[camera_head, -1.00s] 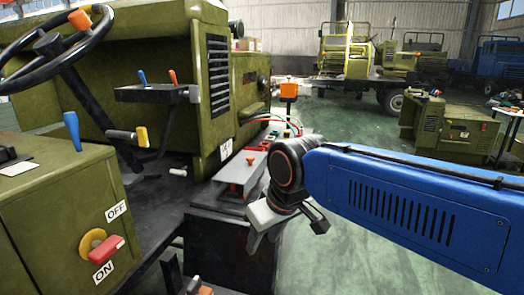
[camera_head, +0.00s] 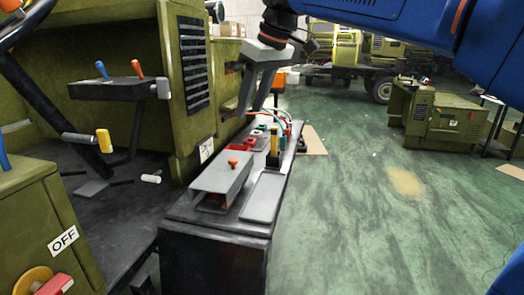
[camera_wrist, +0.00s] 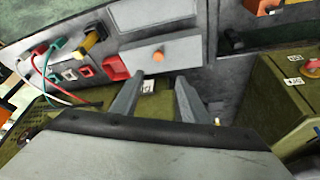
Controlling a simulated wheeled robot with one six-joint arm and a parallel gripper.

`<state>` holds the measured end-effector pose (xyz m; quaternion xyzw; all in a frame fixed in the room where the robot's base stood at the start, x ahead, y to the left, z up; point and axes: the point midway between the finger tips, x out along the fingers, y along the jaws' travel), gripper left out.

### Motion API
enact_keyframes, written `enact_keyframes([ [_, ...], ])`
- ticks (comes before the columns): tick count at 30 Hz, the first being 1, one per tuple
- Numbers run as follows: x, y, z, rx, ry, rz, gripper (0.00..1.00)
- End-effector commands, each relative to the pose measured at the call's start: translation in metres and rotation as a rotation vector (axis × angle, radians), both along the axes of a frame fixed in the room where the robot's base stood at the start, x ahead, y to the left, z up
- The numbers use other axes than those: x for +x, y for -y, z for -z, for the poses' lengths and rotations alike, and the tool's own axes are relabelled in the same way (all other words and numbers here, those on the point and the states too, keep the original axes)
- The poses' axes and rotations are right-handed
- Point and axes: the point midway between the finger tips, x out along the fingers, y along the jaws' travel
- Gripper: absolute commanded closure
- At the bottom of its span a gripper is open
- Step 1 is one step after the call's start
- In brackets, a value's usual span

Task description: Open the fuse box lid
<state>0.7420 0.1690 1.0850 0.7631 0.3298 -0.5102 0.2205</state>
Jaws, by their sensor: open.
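The fuse box (camera_head: 208,200) is a low grey box on the dark bench top. Its grey lid (camera_head: 215,174) lies over it and bears an orange knob (camera_head: 233,162). In the wrist view the lid (camera_wrist: 140,60) and knob (camera_wrist: 158,55) show just beyond my fingertips. My gripper (camera_head: 253,112) is open and empty, fingers pointing down, above and behind the box in the head view. In the wrist view my gripper (camera_wrist: 157,88) has its two fingers apart with nothing between them. I cannot tell the exact height of the fingers over the bench.
A flat grey plate (camera_head: 262,198) lies right of the box. A yellow-and-black handle (camera_head: 273,150), red sockets (camera_head: 240,145) and cables stand behind it. The green machine (camera_head: 180,85) rises to the left. The green floor (camera_head: 370,210) at right is clear.

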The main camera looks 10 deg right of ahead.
Motion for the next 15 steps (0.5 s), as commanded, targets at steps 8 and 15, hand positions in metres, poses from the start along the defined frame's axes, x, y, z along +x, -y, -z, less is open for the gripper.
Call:
enact_keyframes([
  [8, 0.007, -0.01, 0.011, 0.0, -0.002, -0.016, 0.59],
  [15, 0.016, -0.021, 0.048, -0.001, -0.003, -0.016, 0.59],
])
